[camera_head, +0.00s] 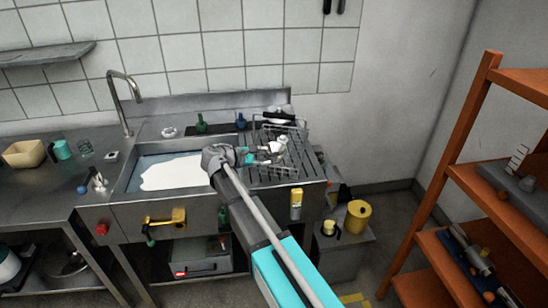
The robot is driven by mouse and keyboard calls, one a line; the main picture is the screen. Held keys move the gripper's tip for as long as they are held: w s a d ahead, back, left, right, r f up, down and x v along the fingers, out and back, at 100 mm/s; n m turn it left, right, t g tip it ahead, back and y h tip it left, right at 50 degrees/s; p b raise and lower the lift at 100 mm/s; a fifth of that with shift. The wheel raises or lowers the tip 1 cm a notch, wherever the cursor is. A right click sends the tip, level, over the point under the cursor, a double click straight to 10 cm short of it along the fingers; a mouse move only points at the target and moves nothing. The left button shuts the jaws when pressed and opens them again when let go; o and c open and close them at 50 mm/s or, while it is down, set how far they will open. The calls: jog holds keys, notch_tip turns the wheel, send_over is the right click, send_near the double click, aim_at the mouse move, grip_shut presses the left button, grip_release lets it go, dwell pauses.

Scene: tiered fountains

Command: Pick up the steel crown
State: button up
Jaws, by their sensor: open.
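My arm reaches up from the bottom of the view, over the sink's front edge. My gripper (268,155) is open above the slatted drain rack (285,170), at the right of the sink. Small pale metallic things (283,140) stand on the rack close by the fingertips. They are too small for me to tell whether one is the steel crown, or whether the gripper touches them. A small pale ring-like piece (169,132) lies on the ledge behind the basin; I cannot tell if it is the crown either.
The sink basin (138,176) holds white liquid or foam. A curved faucet (124,95) rises behind it. Green (201,124) and blue (241,122) bottles stand on the back ledge. An orange shelf (450,165) stands right.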

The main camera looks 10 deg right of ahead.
aim_at(279, 156)
jog(key=shift+x, duration=0.85)
jog(key=shift+f+b+x, duration=0.15)
jog(key=shift+b+x, duration=0.35)
jog(key=shift+x, duration=0.45)
jog(key=shift+f+b+x, duration=0.15)
jog(key=shift+b+x, duration=0.35)
jog(key=shift+x, duration=0.45)
jog(key=shift+w+d+f, duration=0.15)
jog(key=shift+w+d, duration=0.1)
jog(key=shift+d, duration=0.3)
grip_shut()
